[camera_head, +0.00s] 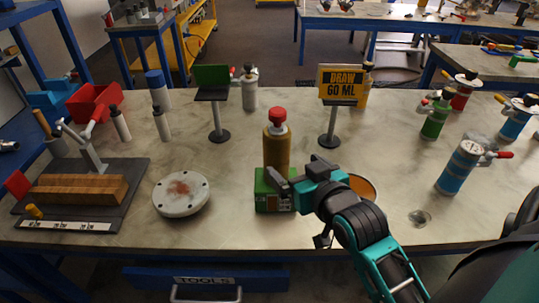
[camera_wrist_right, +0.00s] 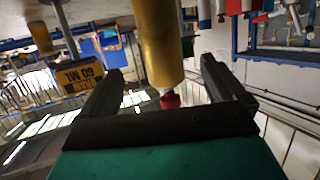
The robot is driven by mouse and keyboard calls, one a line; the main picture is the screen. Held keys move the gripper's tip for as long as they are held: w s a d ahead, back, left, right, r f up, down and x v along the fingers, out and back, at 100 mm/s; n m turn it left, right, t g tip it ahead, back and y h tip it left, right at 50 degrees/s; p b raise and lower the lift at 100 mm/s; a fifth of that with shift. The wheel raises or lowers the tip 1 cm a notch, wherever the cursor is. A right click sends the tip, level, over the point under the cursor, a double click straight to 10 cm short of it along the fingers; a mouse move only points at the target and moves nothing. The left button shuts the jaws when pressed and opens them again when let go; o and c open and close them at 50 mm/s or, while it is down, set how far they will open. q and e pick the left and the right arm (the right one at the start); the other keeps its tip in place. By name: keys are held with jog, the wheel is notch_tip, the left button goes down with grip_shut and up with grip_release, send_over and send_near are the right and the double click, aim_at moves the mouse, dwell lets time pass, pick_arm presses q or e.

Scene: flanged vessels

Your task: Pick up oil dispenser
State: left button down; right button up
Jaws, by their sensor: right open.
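The likely oil dispenser is an amber bottle with a red cap (camera_head: 276,143), standing upright near the middle of the bench. A green box (camera_head: 262,198) is in front of its base; I cannot tell whether the bottle stands on or behind it. My right gripper (camera_head: 285,181) is open beside the bottle's lower part, on its right and near side. In the right wrist view the picture is upside down; the amber bottle (camera_wrist_right: 160,40) shows between the two open fingers, its red cap (camera_wrist_right: 169,99) partly framed by the gripper body. No grip on it is visible. My left gripper is not in view.
A yellow "DRAW 60 ML" sign (camera_head: 345,82) on a stand is behind right. A white flanged disc (camera_head: 181,194) and a wooden block fixture (camera_head: 78,189) are left. An orange-filled round dish (camera_head: 363,186) is partly behind my wrist.

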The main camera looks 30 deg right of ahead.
aim_at(284, 158)
jog(key=x, duration=0.5)
jog(key=shift+f+x, duration=0.15)
jog(key=shift+x, duration=1.15)
jog(key=shift+f+x, duration=0.2)
jog(key=shift+x, duration=1.15)
jog(key=shift+s+a, duration=0.1)
jog(key=shift+c, duration=0.3)
jog(key=c, duration=1.2)
jog(key=shift+r, duration=0.1)
jog(key=shift+c, duration=0.4)
